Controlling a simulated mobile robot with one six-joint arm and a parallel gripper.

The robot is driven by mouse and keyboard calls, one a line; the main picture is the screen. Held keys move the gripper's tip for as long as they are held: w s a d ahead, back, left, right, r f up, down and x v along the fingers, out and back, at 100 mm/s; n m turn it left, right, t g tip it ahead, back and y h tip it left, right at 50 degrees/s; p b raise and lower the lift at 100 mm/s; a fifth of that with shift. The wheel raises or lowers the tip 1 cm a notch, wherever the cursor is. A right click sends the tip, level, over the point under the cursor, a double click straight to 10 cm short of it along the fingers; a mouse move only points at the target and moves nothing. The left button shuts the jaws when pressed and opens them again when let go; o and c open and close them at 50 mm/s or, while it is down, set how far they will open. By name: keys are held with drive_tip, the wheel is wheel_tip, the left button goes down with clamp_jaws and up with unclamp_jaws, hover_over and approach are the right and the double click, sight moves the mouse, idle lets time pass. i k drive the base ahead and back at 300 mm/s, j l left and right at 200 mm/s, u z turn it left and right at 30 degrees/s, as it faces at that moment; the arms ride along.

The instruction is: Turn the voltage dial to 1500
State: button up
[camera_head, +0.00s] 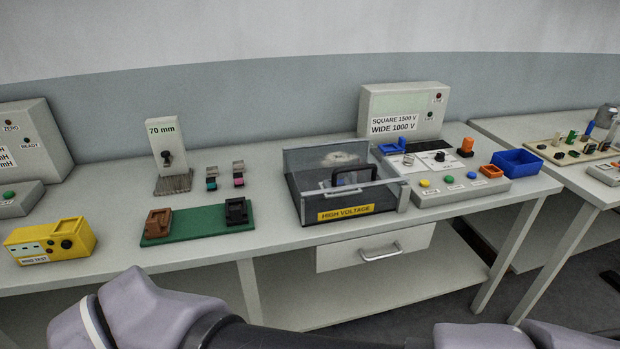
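The grey control box (455,192) stands right of the middle on the table. Its top carries white plates with small black parts; one black knob-like part (439,157) may be the voltage dial, but its marks and setting are too small to read. My arm links cross the bottom of the view, well in front of the box. My gripper is not in view.
A clear-walled "HIGH VOLTAGE" case (348,214) stands left of the box, and a blue bin (517,163) at its right. Orange and blue parts sit around the box. A drawer handle (381,252) sticks out below. A green board (196,221) lies farther left.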

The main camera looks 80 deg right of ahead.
sight(440, 156)
drive_tip(key=z, duration=3.45)
